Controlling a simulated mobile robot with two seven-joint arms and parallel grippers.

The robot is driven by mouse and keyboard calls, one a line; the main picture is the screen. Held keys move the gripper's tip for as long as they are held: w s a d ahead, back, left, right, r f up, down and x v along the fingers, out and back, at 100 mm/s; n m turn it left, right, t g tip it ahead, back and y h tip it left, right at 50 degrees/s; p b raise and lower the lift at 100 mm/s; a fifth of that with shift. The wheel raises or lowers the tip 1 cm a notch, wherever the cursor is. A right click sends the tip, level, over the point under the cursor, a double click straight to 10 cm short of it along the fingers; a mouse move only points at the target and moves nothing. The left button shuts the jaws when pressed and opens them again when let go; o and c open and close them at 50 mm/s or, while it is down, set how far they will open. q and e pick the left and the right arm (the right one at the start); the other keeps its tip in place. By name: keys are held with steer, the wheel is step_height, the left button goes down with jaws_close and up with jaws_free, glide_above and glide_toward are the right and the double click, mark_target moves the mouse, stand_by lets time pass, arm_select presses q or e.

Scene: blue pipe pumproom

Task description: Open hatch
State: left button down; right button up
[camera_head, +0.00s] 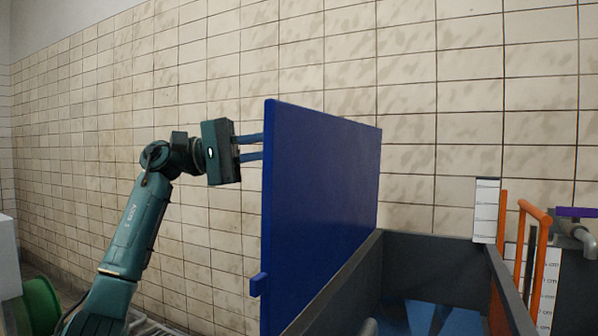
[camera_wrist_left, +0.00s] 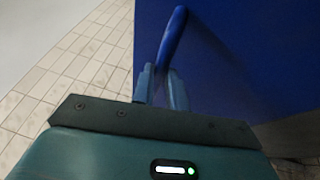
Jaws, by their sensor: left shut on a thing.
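The hatch is a flat blue panel (camera_head: 322,215) standing upright on edge along the left side of a dark grey tank (camera_head: 425,262), so the tank's top is open. My left gripper (camera_head: 256,147) reaches the hatch's left edge from the left; its fingertips go out of sight behind the panel. In the left wrist view, the hatch (camera_wrist_left: 250,60) fills the right side. A blue bar handle (camera_wrist_left: 174,35) stands out from it, and the fingers of my left gripper (camera_wrist_left: 160,88) are shut on the handle's near end. My right gripper is not in view.
Orange rails (camera_head: 535,235) and a pipe with a purple handle (camera_head: 577,212) stand at the tank's right. A tiled wall (camera_head: 440,100) runs behind. A green round object (camera_head: 40,305) sits at the lower left.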

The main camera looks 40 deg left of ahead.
arm_select(q)
steer(key=shift+n+t+h, duration=0.6)
steer(key=shift+t+h, duration=0.1)
steer(key=shift+t, duration=0.2)
steer(key=shift+s+a+f+b, duration=0.25)
steer(key=shift+a+b, duration=0.2)
steer(key=shift+a, duration=0.45)
steer(key=shift+s+a+f+b, duration=0.25)
steer(key=shift+a+b, duration=0.25)
steer(key=shift+a, duration=0.35)
steer(key=shift+s+a+f+b, duration=0.15)
steer(key=shift+a+f+b, duration=0.25)
steer(key=shift+a, duration=0.5)
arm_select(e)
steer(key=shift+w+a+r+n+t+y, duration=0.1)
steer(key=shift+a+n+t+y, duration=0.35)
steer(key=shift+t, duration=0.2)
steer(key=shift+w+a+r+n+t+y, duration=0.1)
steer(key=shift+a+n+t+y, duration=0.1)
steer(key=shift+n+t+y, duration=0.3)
arm_select(q)
steer(key=c, duration=1.4)
jaws_free()
steer(key=shift+d, duration=0.1)
